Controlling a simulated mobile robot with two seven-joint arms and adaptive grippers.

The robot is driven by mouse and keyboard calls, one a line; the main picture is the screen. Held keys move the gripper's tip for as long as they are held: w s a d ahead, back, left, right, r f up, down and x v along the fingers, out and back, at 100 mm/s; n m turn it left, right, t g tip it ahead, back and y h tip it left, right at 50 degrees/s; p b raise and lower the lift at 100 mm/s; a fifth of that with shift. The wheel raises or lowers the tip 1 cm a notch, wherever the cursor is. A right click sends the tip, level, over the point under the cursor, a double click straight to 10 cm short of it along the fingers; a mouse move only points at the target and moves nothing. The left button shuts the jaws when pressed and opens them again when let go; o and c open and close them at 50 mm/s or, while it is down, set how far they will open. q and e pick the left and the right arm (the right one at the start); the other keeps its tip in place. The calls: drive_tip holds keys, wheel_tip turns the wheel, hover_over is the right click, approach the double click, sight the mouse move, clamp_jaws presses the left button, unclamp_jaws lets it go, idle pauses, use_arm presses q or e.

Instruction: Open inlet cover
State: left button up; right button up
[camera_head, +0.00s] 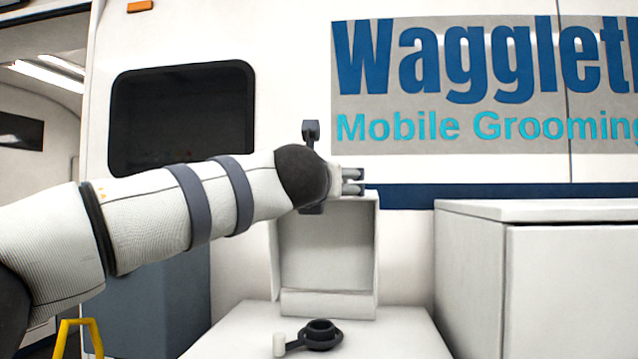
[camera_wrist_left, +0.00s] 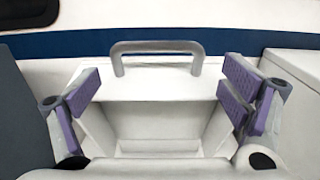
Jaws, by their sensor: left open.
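A white open-fronted housing (camera_head: 325,250) stands on a white surface against the van wall. In the left wrist view the housing (camera_wrist_left: 150,85) shows its hollow inside, with a grey U-shaped handle (camera_wrist_left: 157,46) at its upper edge. My left gripper (camera_head: 352,181) is at the housing's top in the head view, and the arm hides the handle there. In the wrist view the left gripper (camera_wrist_left: 162,95) is open, its purple-padded fingers apart on either side, with nothing between the pads. A dark round fitting (camera_head: 320,333) with a strap and white knob lies in front. Which part is the inlet cover, I cannot tell.
A white cabinet (camera_head: 560,275) stands to the right of the housing. A dark window (camera_head: 180,115) is in the van wall at upper left. A yellow frame (camera_head: 80,335) shows at lower left. The white surface (camera_head: 400,340) is clear right of the fitting.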

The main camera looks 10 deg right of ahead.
use_arm(q)
drive_tip(key=v, duration=1.2)
